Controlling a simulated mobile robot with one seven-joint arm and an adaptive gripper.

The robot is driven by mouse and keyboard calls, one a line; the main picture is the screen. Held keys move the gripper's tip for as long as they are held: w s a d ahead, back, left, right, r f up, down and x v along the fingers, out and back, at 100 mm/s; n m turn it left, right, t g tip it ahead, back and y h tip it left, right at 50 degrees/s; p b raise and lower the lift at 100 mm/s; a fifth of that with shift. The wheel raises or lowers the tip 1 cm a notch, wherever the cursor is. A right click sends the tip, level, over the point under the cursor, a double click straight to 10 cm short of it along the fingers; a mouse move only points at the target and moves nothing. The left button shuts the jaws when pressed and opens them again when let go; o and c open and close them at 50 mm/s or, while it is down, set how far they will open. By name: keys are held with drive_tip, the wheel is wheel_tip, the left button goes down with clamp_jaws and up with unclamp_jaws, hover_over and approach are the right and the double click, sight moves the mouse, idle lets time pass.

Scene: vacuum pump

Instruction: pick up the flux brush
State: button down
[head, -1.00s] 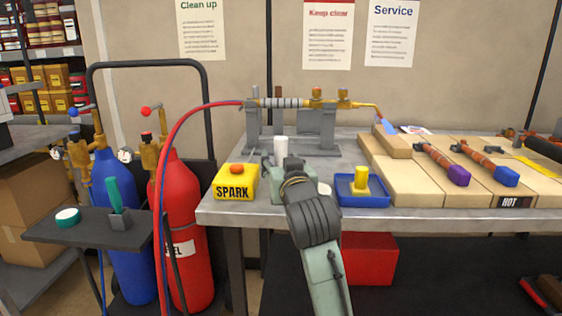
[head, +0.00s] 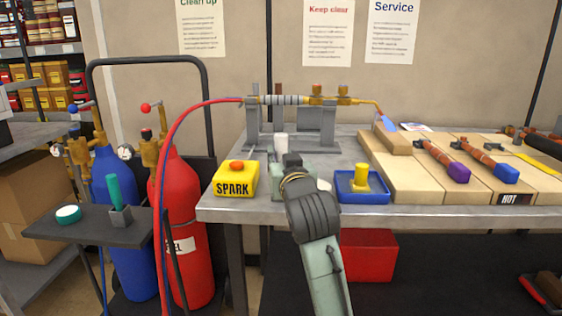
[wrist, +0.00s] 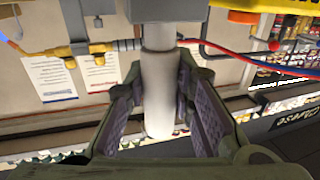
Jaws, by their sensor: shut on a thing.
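A white cylinder (head: 281,144), which I take to be the flux brush's handle, stands upright over the front of the bench. In the wrist view this white cylinder (wrist: 160,95) lies between the two fingers, with a grey collar at its upper end in the picture. My gripper (head: 287,178) is at the bench's front edge, its fingers mostly hidden behind my wrist. In the wrist view my gripper (wrist: 162,108) has a finger on each side of the cylinder and is shut on it. The brush's bristles are not visible.
A yellow SPARK box (head: 235,179) is close on the left. A blue tray (head: 348,197) with a yellow piece is close on the right. A clamped torch (head: 300,101) is behind. A teal-handled tool (head: 114,190) stands in a grey cup on the cart shelf at left.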

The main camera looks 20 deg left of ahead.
sight(280, 134)
drive_tip(key=shift+r, duration=0.1)
wheel_tip(280, 134, up, 10)
drive_tip(key=shift+f, duration=0.1)
idle(0.7)
drive_tip(key=shift+a, duration=0.1)
idle(0.4)
